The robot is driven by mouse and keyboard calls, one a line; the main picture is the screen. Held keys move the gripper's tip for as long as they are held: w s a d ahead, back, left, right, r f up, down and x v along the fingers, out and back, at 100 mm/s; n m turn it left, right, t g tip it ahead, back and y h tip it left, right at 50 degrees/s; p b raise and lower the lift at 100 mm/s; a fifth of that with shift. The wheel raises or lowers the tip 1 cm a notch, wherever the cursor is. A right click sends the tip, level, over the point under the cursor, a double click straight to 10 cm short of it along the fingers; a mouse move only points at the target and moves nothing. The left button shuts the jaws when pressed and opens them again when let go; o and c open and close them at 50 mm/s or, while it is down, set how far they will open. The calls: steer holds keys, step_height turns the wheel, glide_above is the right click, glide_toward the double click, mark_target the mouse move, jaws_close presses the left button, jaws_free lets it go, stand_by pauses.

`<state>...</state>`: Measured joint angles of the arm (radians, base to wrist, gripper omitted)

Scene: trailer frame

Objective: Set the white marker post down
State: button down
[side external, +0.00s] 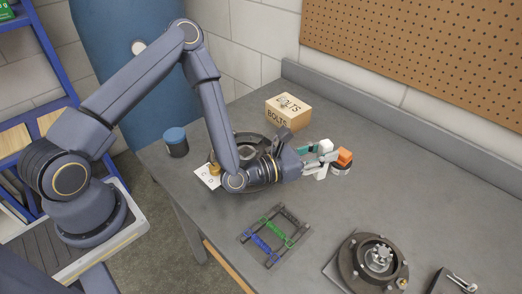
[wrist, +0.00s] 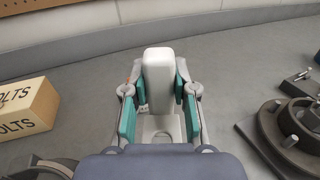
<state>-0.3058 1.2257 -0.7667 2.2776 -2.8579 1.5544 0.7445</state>
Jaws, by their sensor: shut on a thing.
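The white marker post (wrist: 158,72) is a pale rounded block standing upright between the teal pads of my gripper (wrist: 159,90) in the wrist view. My gripper is shut on it. In the side external view my gripper (side external: 318,154) reaches right over the grey bench, and a white part of the post (side external: 321,172) shows below the fingers. An orange block (side external: 345,155) sits just right of the fingers on a small round pale-and-dark piece (side external: 341,168). I cannot tell whether the post touches these or the bench.
A BOLTS box (side external: 288,111) stands behind my gripper. A small frame with black, green and blue bars (side external: 273,237) lies in front. A round hub (side external: 372,262) is at front right. A blue-topped can (side external: 176,142) is at left. The bench's right side (side external: 430,190) is clear.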

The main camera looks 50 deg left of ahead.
mark_target(319, 170)
steer(key=shift+f, duration=3.15)
steer(key=shift+f, duration=0.1)
steer(key=c, duration=0.9)
jaws_free()
